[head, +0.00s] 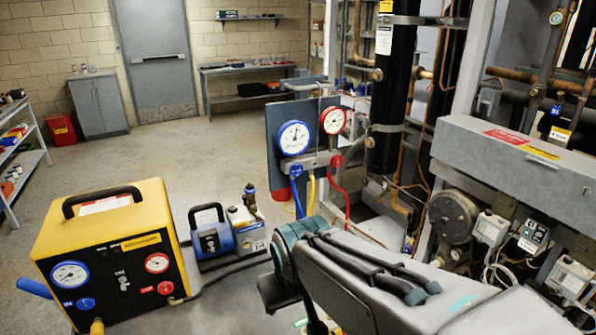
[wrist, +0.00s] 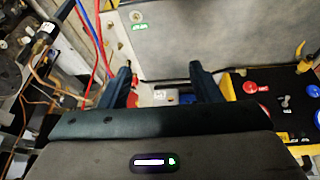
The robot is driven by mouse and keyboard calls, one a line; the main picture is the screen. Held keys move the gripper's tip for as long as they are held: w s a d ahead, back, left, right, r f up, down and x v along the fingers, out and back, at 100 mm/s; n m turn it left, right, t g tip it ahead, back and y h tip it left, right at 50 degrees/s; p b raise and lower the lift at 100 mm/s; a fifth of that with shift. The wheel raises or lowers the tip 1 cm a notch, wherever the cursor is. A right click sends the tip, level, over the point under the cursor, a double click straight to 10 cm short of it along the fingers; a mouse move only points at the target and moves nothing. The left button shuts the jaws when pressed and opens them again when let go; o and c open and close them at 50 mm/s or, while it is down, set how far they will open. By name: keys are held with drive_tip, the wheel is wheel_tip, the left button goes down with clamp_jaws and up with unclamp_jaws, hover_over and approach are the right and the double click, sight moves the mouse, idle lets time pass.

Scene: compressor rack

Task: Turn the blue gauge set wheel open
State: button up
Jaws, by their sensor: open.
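The gauge set (head: 312,160) stands upright in the middle of the head view, in front of a dark panel. It has a blue-rimmed dial (head: 294,138) and a red-rimmed dial (head: 333,120). Its blue wheel (head: 296,171) is at the lower left of the manifold, and its red wheel (head: 337,160) is on the right. My gripper (wrist: 158,78) is open, with nothing between its fingers in the wrist view. The wheel is not identifiable there. In the head view my arm is low and nearer than the gauge set; the fingertips are not clear.
A yellow machine (head: 110,232) with its own blue and red knobs stands at left; its panel (wrist: 270,115) shows in the wrist view. A small blue pump (head: 212,238) sits beside it. Hoses (head: 298,195) hang below the manifold. Pipes and the grey rack (head: 515,160) crowd the right.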

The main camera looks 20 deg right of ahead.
drive_tip(key=w+d+r+t+h+b, duration=0.25)
drive_tip(key=w+d+t, duration=0.25)
drive_tip(key=w+d, duration=0.55)
drive_tip(key=n+t+y+b, duration=0.1)
drive_tip(key=n+t+y, duration=0.25)
drive_tip(key=t, duration=0.55)
approach(297, 170)
drive_tip(key=shift+m, duration=0.35)
drive_tip(key=w+p, duration=0.1)
drive_tip(key=w, duration=0.3)
drive_tip(key=w+p, duration=0.1)
drive_tip(key=w, duration=0.3)
drive_tip(key=shift+a+r, duration=0.1)
drive_tip(key=shift+r, duration=0.1)
drive_tip(key=c, duration=1)
